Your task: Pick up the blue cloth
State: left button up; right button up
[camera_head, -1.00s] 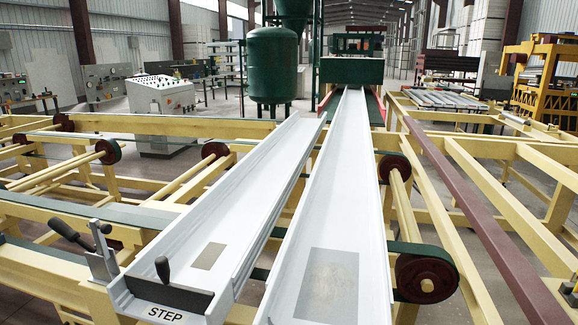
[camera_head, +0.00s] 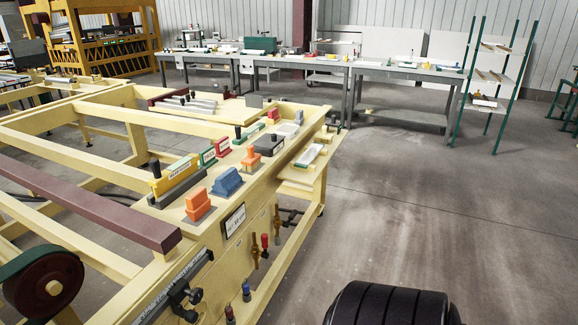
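I cannot make out a blue cloth for certain. A blue, block-shaped item (camera_head: 227,182) sits on the near end of the yellow frame's top, just behind an orange block (camera_head: 198,204). It looks rigid, and I cannot tell whether any of it is cloth. Neither of my grippers shows in this view.
The yellow frame (camera_head: 118,118) fills the left, with a maroon beam (camera_head: 85,200) across it. Labelled blocks (camera_head: 177,177) line its top. Grey workbenches (camera_head: 405,80) and a green-posted rack (camera_head: 497,75) stand behind. Open concrete floor (camera_head: 430,200) lies to the right.

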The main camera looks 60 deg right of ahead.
aim_at(229, 182)
jog(key=z, duration=1.6)
jog(key=u, duration=1.4)
jog(key=z, duration=1.4)
jog(key=i+z, duration=0.15)
jog(key=z, duration=0.25)
jog(key=i+j+z, duration=0.1)
jog(key=z, duration=0.25)
